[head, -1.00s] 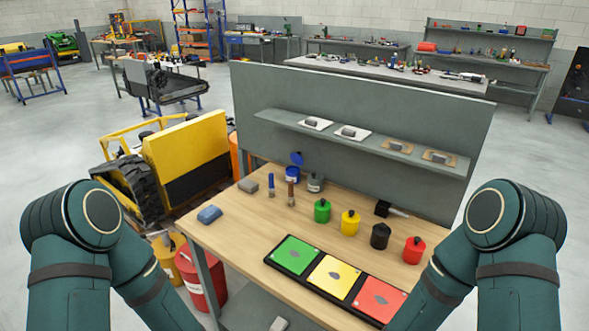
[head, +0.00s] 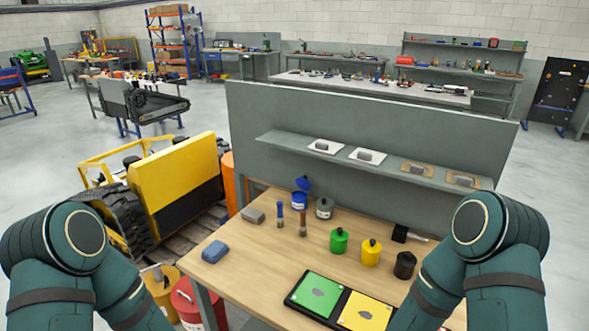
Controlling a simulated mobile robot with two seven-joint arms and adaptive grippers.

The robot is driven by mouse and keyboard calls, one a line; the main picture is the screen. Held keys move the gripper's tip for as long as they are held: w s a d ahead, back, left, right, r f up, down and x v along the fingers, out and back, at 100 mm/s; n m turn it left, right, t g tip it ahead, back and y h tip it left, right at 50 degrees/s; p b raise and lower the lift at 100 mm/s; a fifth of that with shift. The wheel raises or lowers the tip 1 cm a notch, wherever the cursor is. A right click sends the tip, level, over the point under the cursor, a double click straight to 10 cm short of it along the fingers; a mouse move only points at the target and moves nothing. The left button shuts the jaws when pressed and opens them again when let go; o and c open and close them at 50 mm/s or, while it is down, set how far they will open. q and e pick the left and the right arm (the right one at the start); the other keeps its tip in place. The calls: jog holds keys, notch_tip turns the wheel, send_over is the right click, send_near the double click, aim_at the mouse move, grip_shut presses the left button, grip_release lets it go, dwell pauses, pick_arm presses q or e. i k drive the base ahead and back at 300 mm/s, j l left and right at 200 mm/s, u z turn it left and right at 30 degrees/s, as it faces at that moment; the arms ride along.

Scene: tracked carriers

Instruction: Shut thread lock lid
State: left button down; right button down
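A small blue pot (head: 300,201) stands near the back left of the wooden workbench, by the grey back panel. Its blue lid (head: 303,184) is tilted up at the back, so the pot stands open. I cannot read its label, so I cannot confirm it is the thread lock. Both of my arms show only as dark green upper links at the lower left and lower right. Neither gripper is in view, and nothing of mine touches the pot.
A grey pot (head: 324,208) stands right beside the blue one. Two brushes (head: 281,214) (head: 303,222) stand in front. Green (head: 339,241), yellow (head: 371,253) and black (head: 405,265) pots run rightward. A grey block (head: 253,216) and blue sponge-like block (head: 214,251) lie left.

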aim_at(303, 183)
jog(key=i+j, duration=0.25)
jog(key=j, duration=0.25)
jog(key=i+j+z, duration=0.15)
jog(key=j, duration=0.35)
jog(key=i+j, duration=0.3)
jog(key=j, duration=0.25)
jog(key=i+j+z, duration=0.1)
jog(key=i+j, duration=0.15)
jog(key=j, duration=0.3)
jog(key=i+j+z, duration=0.1)
jog(key=j, duration=0.45)
jog(key=i+j, duration=0.25)
jog(key=j, duration=0.3)
jog(key=i+j+z, duration=0.1)
jog(key=j, duration=0.45)
jog(key=i+j+z, duration=0.1)
jog(key=i+j, duration=0.15)
jog(key=j, duration=0.35)
jog(key=l, duration=0.25)
jog(key=i+l, duration=0.15)
jog(key=l, duration=0.1)
